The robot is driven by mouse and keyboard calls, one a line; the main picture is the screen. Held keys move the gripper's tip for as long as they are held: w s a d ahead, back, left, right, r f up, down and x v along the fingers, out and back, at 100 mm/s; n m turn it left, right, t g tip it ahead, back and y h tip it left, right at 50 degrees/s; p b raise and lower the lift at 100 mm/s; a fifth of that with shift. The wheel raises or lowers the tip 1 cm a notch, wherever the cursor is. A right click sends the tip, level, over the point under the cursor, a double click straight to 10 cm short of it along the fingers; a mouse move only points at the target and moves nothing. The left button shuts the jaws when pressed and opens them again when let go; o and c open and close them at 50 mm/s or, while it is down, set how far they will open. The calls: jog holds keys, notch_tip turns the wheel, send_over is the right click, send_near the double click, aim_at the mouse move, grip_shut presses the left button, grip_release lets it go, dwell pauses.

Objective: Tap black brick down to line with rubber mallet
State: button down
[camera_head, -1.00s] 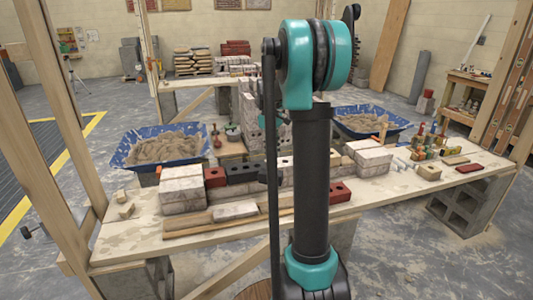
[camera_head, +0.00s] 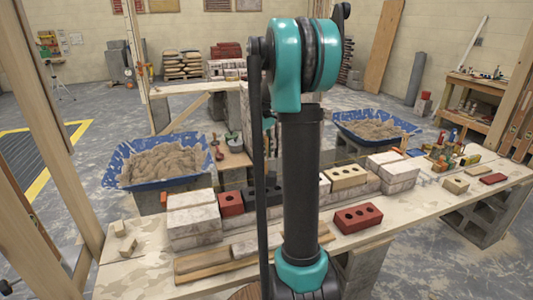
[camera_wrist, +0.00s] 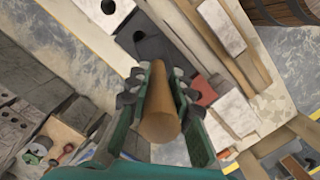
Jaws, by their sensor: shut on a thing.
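In the wrist view my gripper (camera_wrist: 158,78) is shut around a thick wooden handle (camera_wrist: 160,112), which I take for the mallet's. The black brick (camera_head: 274,196) sits in the row on the bench in the head view, right of a red brick (camera_head: 230,204), partly covered by my arm. Whether the mallet touches a brick cannot be told. My gripper is hidden in the head view.
The wooden bench (camera_head: 135,275) carries pale blocks (camera_head: 193,220), a cream brick (camera_head: 345,176) and a loose red holed brick (camera_head: 357,217). Blue mortar tubs stand behind at left (camera_head: 120,180) and right (camera_head: 390,138). Wooden posts flank the bench.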

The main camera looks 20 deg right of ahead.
aim_at(266, 135)
notch_tip(266, 135, down, 4)
jog(key=shift+r, duration=2.25)
jog(key=shift+r, duration=2.5)
